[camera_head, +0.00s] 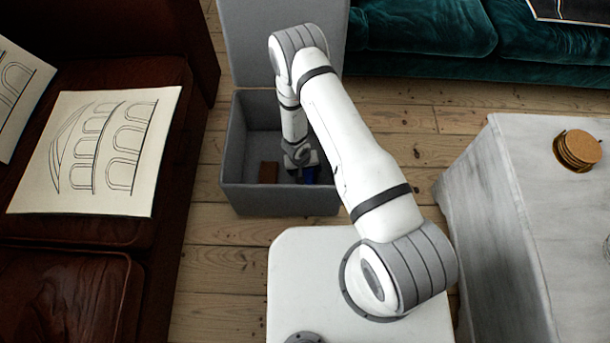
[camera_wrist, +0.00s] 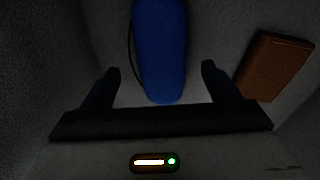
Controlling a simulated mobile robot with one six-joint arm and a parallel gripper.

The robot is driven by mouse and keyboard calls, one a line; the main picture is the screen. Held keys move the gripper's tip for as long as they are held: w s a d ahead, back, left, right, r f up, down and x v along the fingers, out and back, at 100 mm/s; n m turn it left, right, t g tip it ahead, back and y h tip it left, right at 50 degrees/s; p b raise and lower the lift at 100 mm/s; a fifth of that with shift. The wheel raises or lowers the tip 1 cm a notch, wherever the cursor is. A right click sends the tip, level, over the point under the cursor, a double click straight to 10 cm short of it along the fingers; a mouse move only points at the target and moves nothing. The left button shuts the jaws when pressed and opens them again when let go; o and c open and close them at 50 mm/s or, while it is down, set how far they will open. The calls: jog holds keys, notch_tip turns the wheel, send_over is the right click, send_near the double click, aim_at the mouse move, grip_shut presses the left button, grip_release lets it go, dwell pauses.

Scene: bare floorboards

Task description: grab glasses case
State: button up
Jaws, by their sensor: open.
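The glasses case looks to be the blue rounded oblong thing (camera_wrist: 160,50) inside the grey box, in the upper middle of the wrist view. A thin dark loop shows along its left side. In the head view only a small blue part (camera_head: 310,175) shows beside my wrist. My gripper (camera_wrist: 161,72) is open. In the wrist view the near end of the blue thing lies between the two fingers, with a gap on each side. In the head view my arm reaches down into the box and the fingers are mostly hidden.
The open grey box (camera_head: 278,198) has its lid raised at the back, and its walls surround my gripper. A brown block-like thing (camera_wrist: 274,66) lies right of the blue one in the wrist view. A brown leather sofa (camera_head: 75,290) stands left, a pale table (camera_head: 500,230) right.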

aim_at(305, 173)
jog(key=f, duration=0.2)
jog(key=f+b, duration=0.1)
jog(key=f, duration=0.1)
jog(key=shift+w+d, duration=0.2)
jog(key=shift+w, duration=0.05)
jog(key=shift+c, duration=0.2)
jog(key=c, duration=1.1)
